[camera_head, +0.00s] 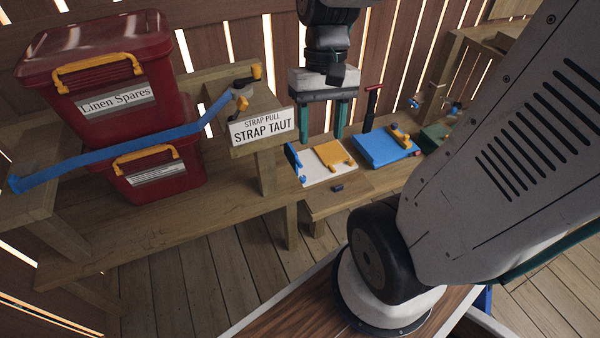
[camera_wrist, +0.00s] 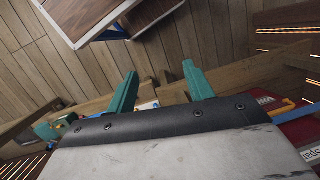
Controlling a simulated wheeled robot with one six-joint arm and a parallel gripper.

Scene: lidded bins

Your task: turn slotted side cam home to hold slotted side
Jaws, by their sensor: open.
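My gripper (camera_head: 321,137) hangs fingers-down over the work shelf, its two teal fingers apart with nothing between them. It also shows in the wrist view (camera_wrist: 160,73). Below it lies a white board (camera_head: 318,176) with a yellow slotted plate (camera_head: 331,153) and a blue upright piece (camera_head: 292,158) at its left edge. Right of it is a blue block (camera_head: 380,150) with an orange lever-like part (camera_head: 401,136) on top. I cannot tell for certain which part is the slotted side cam. The fingers appear above and behind the board, apart from it.
Two red lidded bins stand stacked at left, the upper bin (camera_head: 105,75) over the lower bin (camera_head: 155,180), with a blue strap (camera_head: 130,145) across them. A "STRAP TAUT" sign (camera_head: 262,126) stands left of the gripper. A red-handled upright tool (camera_head: 370,102) stands behind the blue block.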

